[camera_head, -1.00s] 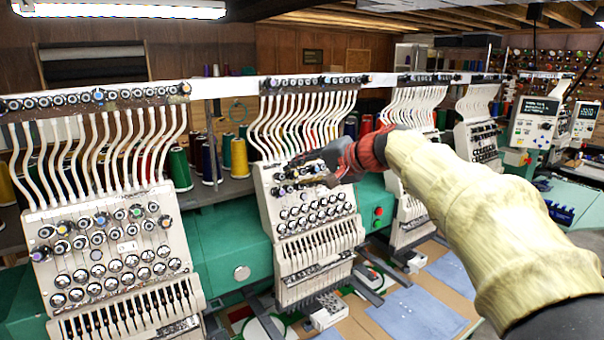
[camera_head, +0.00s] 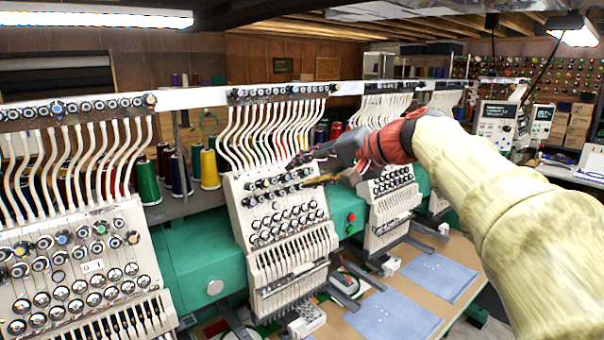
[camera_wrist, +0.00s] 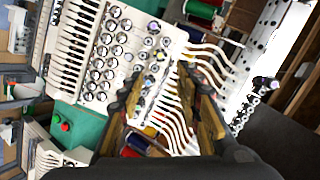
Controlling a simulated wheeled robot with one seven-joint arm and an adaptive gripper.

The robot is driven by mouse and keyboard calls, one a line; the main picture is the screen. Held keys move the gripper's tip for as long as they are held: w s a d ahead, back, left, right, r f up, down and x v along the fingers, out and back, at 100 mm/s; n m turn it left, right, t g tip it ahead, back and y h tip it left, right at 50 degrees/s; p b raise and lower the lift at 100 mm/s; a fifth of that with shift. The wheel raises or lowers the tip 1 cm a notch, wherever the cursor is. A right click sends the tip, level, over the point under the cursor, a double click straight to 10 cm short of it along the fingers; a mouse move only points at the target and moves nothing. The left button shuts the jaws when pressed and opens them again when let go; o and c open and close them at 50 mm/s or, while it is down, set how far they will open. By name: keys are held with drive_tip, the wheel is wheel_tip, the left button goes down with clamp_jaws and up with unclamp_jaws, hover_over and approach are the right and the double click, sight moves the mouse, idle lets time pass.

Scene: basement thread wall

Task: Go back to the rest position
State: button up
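My gripper (camera_head: 298,174) is in front of the upper right part of the middle embroidery head (camera_head: 278,225) in the head view. Its two fingers point left and stand apart, with nothing seen between them. In the wrist view, the gripper (camera_wrist: 160,82) shows two spread fingers with tan inner pads. The white thread tubes and the embroidery head's knobs (camera_wrist: 118,45) lie beyond them. I cannot tell the exact gap between the fingers and the head. My arm reaches in from the right.
Another embroidery head (camera_head: 85,265) stands at the left, and more stand behind at the right. A white rail (camera_head: 195,97) runs above them. Thread cones (camera_head: 209,168) stand behind. Blue cloth pieces (camera_head: 395,315) lie on the tan table (camera_head: 450,314). A control panel (camera_head: 497,122) stands at the back right.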

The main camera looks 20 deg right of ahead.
idle(0.3)
drive_tip(key=s+d+f+g+h, duration=0.15)
drive_tip(key=s+f, duration=0.25)
drive_tip(key=f, duration=0.4)
drive_tip(key=s+d+f+g+h, duration=0.15)
drive_tip(key=s+f, duration=0.25)
drive_tip(key=f, duration=0.5)
drive_tip(key=s+a+f+n+h, duration=0.1)
drive_tip(key=s+a+f+n, duration=0.1)
drive_tip(key=s, duration=0.5)
drive_tip(key=s+a+f+n+g+h, duration=0.1)
drive_tip(key=s+a+f+n, duration=0.2)
drive_tip(key=s+f, duration=0.4)
drive_tip(key=s+a+f+n+g+h+b, duration=0.1)
drive_tip(key=s+a+f+n, duration=0.1)
drive_tip(key=s+f, duration=0.3)
drive_tip(key=shift+s+a+f+n, duration=0.3)
drive_tip(key=shift+s+a, duration=0.6)
drive_tip(key=shift+s, duration=1.15)
